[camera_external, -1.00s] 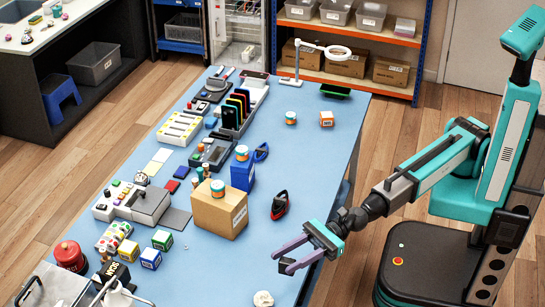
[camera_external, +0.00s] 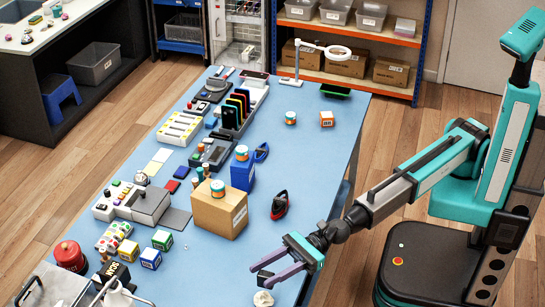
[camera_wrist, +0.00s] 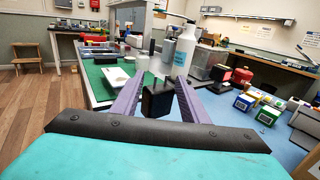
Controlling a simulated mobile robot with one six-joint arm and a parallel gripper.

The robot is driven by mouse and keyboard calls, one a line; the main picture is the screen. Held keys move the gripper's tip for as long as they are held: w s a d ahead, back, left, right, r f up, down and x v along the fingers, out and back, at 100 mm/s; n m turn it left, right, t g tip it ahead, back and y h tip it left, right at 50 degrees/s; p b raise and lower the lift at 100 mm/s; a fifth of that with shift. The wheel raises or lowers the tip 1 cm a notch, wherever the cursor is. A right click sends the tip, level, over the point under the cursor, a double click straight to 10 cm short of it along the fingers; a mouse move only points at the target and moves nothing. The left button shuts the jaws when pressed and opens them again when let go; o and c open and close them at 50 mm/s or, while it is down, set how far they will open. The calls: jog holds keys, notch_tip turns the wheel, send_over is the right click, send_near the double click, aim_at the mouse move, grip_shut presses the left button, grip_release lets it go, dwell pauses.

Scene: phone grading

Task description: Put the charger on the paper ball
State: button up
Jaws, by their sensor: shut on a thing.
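My gripper (camera_external: 260,277) is shut on a black charger (camera_wrist: 156,101), held between its two purple fingers. Two prongs stick out from the charger's far side in the wrist view. In the external view the charger (camera_external: 264,278) shows as a small dark block between the fingertips. The white crumpled paper ball (camera_external: 263,299) lies on the blue table at the bottom of the picture, just below the fingertips. The charger looks apart from it; the exact height of the gap cannot be told. The paper ball does not show in the wrist view.
A cardboard box (camera_external: 219,210) with a jar on top and a red-black tool (camera_external: 280,206) stand farther up the table. Several coloured cubes (camera_external: 151,258) are at the left. A white bottle (camera_wrist: 186,46) stands ahead in the wrist view. The blue table around the ball is clear.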

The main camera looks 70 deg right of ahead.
jog(key=shift+w+a, duration=0.35)
jog(key=shift+a, duration=0.15)
jog(key=shift+s+d+f+b, duration=0.1)
jog(key=shift+d+f+b, duration=0.05)
jog(key=shift+f+b, duration=1.6)
jog(key=shift+f, duration=0.15)
jog(key=o, duration=1.1)
jog(key=shift+c, duration=0.2)
jog(key=shift+r, duration=0.2)
jog(key=v, duration=1.2)
jog(key=shift+f, duration=0.1)
